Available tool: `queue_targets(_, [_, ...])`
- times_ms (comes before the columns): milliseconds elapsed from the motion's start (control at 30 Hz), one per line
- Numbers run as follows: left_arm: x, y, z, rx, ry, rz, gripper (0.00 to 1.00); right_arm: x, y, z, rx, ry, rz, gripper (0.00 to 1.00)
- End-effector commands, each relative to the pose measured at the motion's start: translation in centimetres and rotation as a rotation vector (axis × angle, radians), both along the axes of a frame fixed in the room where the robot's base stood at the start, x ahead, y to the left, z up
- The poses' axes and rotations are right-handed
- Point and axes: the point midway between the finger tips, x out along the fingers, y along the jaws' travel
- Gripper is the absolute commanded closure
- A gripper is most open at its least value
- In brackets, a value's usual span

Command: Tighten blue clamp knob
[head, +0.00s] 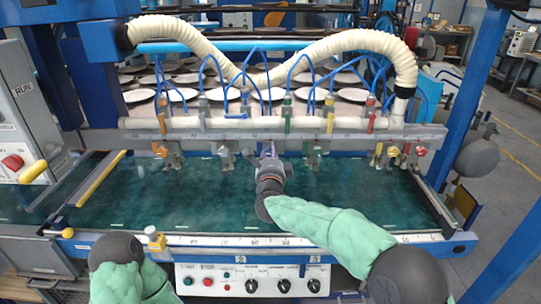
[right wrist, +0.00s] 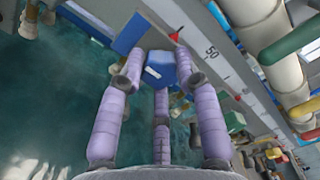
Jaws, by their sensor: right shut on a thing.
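The blue clamp knob (right wrist: 158,74) shows in the right wrist view between the purple fingers of my right gripper (right wrist: 160,62). The fingers are shut on it, two at its sides and one below in the picture. In the head view my right gripper (head: 268,156) is at the rail, near the middle of the row of clamps, and hides most of the knob there. My left arm shows only at the lower left of the head view; its gripper is out of the picture.
An orange-knobbed clamp (head: 160,150), a grey clamp (head: 225,153) and a green-knobbed clamp (head: 314,155) sit along the rail (head: 330,135). Valves and blue hoses are above. The green bed (head: 130,195) in front is mostly clear. A control panel (head: 250,280) is at the front.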

Motion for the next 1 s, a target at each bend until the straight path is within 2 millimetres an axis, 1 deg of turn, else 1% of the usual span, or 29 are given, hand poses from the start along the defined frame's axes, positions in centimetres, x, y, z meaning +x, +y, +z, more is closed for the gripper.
queue_targets(467, [0.0,0.0,-0.01,0.0,0.0,0.0,0.6,0.03,-0.1,0.01,0.012,0.0,-0.002,0.99])
queue_targets(500, [0.0,0.0,-0.01,0.0,0.0,0.0,0.6,0.03,-0.09,0.01,0.012,0.0,-0.002,0.55])
queue_targets(533, [0.0,0.0,-0.01,0.0,0.0,0.0,0.6,0.03,-0.09,0.01,0.012,0.0,-0.002,0.46])
queue_targets(567, [0.0,0.0,-0.01,0.0,0.0,0.0,0.6,0.03,-0.08,0.0,0.012,0.0,-0.002,0.42])
queue_targets(867, [0.0,0.0,-0.01,0.0,0.0,0.0,0.6,-0.01,-0.03,-0.02,0.011,0.0,-0.001,0.42])
queue_targets(1000, [0.01,0.0,-0.01,0.0,0.0,0.0,0.6,-0.56,0.01,-0.01,0.01,0.001,0.0,0.42])
